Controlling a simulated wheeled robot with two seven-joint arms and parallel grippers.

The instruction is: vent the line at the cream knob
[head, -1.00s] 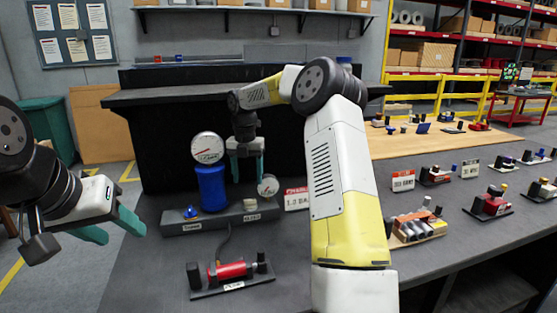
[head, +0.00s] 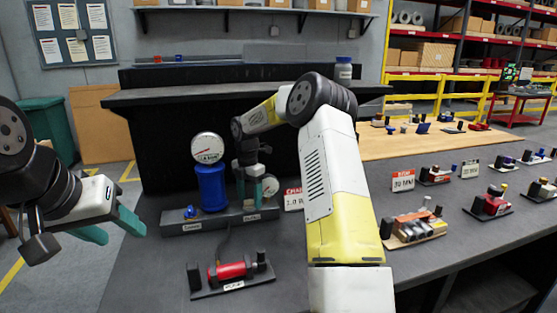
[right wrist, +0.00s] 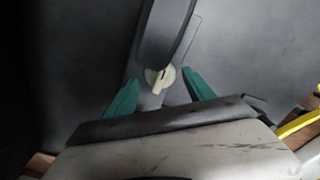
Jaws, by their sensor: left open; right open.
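The cream knob (right wrist: 160,79) shows in the right wrist view, between the two teal fingertips of my right gripper (right wrist: 160,84). The gripper is open, with a gap visible on each side of the knob. In the head view my right gripper (head: 250,191) points down over the right part of the grey manifold base (head: 222,222), beside the small gauge (head: 270,185). The knob is mostly hidden there by the fingers. A blue cylinder (head: 211,188) with a large gauge (head: 207,148) stands on the base. My left gripper (head: 108,228) is open and empty at the left, away from the bench objects.
A blue knob (head: 190,212) sits on the base's left end. A red actuator (head: 231,270) on a dark stand lies in front. A red and white sign (head: 293,200) stands to the right, partly behind my right arm. Several fixtures fill the bench's right side.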

